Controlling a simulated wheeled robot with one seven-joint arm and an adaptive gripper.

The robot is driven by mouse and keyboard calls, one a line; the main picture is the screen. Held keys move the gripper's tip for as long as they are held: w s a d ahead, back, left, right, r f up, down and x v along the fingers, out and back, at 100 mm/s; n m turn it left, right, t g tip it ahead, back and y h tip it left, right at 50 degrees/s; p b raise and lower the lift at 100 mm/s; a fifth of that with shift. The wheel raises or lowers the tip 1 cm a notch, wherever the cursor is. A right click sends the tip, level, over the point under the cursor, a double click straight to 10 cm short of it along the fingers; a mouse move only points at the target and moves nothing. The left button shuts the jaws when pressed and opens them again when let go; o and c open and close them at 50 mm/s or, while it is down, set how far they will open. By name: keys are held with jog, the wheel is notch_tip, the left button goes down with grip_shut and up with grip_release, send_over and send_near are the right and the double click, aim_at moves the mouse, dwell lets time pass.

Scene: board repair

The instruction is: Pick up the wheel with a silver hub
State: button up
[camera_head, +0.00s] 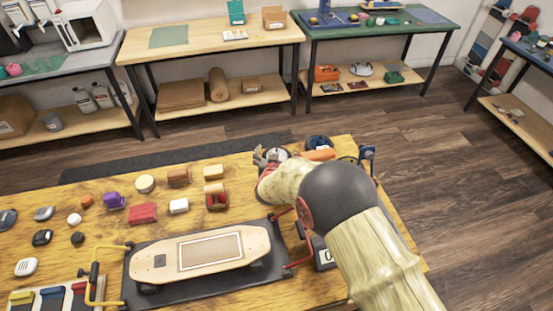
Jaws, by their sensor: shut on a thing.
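My gripper (268,156) is at the back edge of the wooden workbench, right of centre, partly hidden behind my own arm. It is shut on a small dark wheel with a pale silver hub (279,153), which shows only in part between and beside the fingers. I cannot tell whether the wheel still touches the bench. A blue wheel-like part (319,142) lies just to the right, apart from my gripper. Another dark round part (348,160) shows further right, partly covered by my arm.
A skateboard deck (200,254) rests on a dark mat between red and yellow clamps at the front. Several small coloured parts, including a red block (143,213) and a purple one (114,201), lie left of my gripper. An orange cylinder (318,155) lies close to its right.

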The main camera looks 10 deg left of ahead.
jog(key=shift+c, duration=1.1)
